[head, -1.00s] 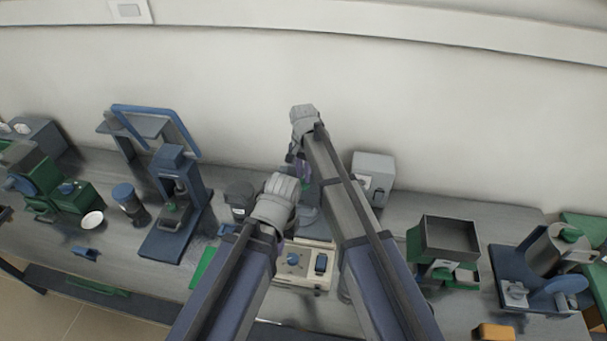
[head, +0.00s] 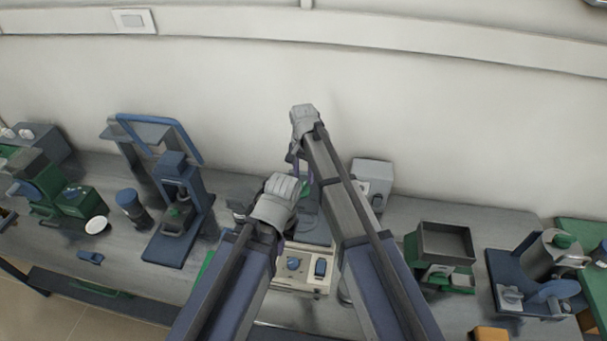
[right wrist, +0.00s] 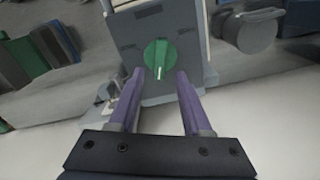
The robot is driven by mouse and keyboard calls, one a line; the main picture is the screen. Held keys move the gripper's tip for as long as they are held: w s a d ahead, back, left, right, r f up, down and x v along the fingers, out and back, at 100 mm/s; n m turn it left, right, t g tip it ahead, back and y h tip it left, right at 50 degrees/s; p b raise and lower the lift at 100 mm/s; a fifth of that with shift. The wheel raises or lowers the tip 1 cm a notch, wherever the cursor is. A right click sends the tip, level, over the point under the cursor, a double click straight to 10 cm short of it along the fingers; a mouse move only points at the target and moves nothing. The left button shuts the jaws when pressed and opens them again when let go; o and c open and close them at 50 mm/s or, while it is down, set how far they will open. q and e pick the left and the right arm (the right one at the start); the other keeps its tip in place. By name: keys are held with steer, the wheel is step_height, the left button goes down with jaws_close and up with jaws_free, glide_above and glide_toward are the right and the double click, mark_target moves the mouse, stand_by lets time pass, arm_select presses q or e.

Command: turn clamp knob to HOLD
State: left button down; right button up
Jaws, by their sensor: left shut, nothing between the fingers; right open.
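The green clamp knob (right wrist: 160,54) sits on a grey panel (right wrist: 128,32) in the right wrist view. Its pale pointer mark points down in that picture, toward my wrist. My right gripper (right wrist: 160,74) is open, with one purple fingertip on each side of the knob's lower end; I see no clear contact. In the head view the right gripper (head: 299,166) hangs over the middle of the bench, with a bit of green showing beside it. My left gripper (head: 277,202) is lower, over a cream control box, shut and empty, its fingertips mostly hidden. HOLD lettering is not readable.
The cream box (head: 293,283) with a blue knob lies in front of the grippers. A grey box (head: 372,176) stands to their right, a blue press-like stand (head: 178,215) to their left. A dark open-topped bin (head: 446,241) is farther right. The wall is behind.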

mark_target(304, 185)
step_height(304, 185, up, 4)
steer(key=p, duration=0.3)
steer(key=shift+r, duration=0.2)
